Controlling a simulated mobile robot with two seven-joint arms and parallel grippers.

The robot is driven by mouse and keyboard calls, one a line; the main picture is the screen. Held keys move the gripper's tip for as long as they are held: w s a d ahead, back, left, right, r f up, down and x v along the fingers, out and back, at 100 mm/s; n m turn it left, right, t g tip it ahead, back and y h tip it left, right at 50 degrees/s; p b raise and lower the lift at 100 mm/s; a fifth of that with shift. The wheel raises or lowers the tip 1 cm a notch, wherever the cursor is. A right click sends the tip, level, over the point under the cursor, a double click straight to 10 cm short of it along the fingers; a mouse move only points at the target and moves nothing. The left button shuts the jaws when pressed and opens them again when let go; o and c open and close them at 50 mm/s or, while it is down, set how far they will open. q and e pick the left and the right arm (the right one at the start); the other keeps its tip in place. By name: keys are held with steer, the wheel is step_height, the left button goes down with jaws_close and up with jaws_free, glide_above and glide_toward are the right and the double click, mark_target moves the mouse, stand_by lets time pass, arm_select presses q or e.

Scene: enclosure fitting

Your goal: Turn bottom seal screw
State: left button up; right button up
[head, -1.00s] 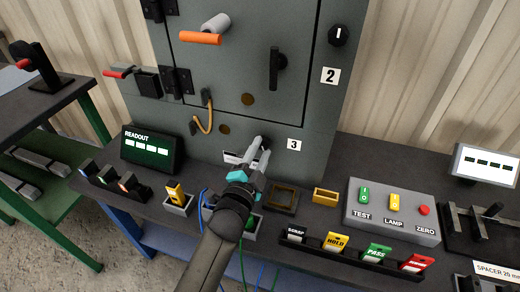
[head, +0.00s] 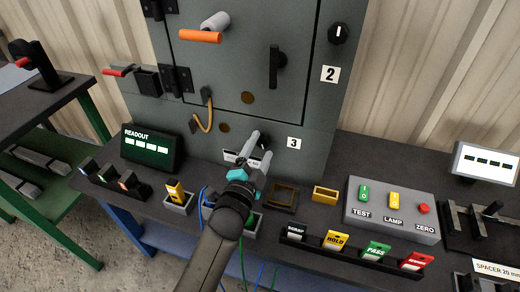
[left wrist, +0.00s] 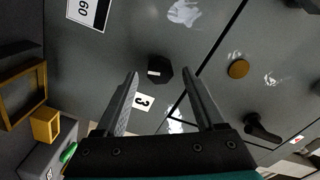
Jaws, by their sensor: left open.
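My left gripper (head: 258,149) is open in front of the enclosure's lower panel (head: 312,165). In the left wrist view the screw lies between the two fingers, around the level of their tips. I see no finger touching it. My right gripper is not in view.
The label 3 (head: 294,143) is right of the screw. A black handle (head: 275,66) and another knob (head: 338,35) sit higher up. Below my gripper the bench holds a brown frame (head: 283,198), a yellow block (head: 325,194), a button box (head: 395,222) and a readout (head: 150,150).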

arm_select(q)
steer(key=shift+s, duration=0.15)
steer(key=shift+s+a, duration=0.15)
steer(key=shift+s, duration=0.15)
steer(key=p+v, duration=0.4)
steer(key=v, duration=1)
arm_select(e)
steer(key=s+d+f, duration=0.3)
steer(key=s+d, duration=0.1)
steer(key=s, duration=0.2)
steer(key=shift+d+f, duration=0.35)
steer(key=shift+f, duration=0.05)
arm_select(q)
steer(key=shift+s+a, duration=0.1)
